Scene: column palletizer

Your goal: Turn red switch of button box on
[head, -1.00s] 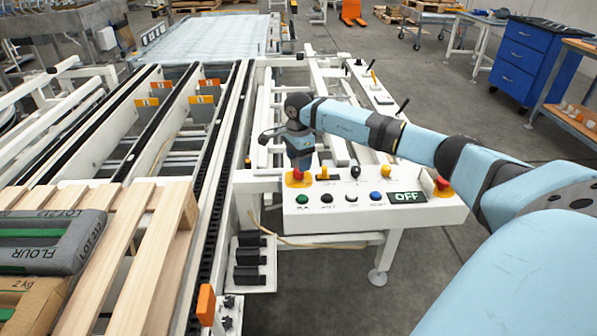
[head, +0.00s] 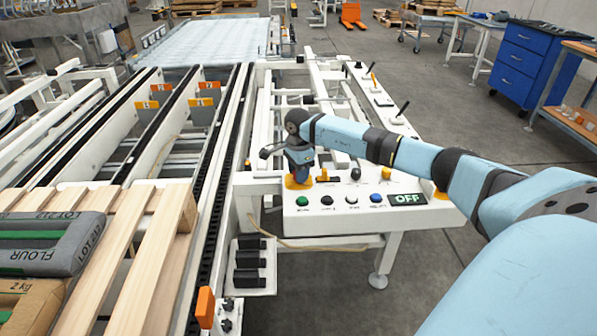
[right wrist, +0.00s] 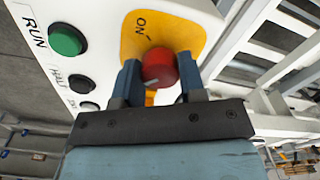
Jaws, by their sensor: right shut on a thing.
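The button box (head: 335,217) is a white slanted panel at the end of the conveyor frame. Its display (head: 407,199) reads OFF. The red switch (right wrist: 160,68) is a round knob on a yellow plate (right wrist: 190,34) marked ON, seen in the right wrist view. My right gripper (right wrist: 161,82) has its two blue fingers on either side of the knob and is shut on it. In the head view my right gripper (head: 300,175) reaches down onto the yellow plate at the panel's left end and hides the knob. My left gripper is not in view.
Green (head: 302,201), black, white and blue (head: 376,198) buttons line the panel's front. A yellow knob (head: 386,174) stands behind them. A wooden pallet (head: 130,250) with flour sacks (head: 50,240) lies at the left. Open floor lies at the right.

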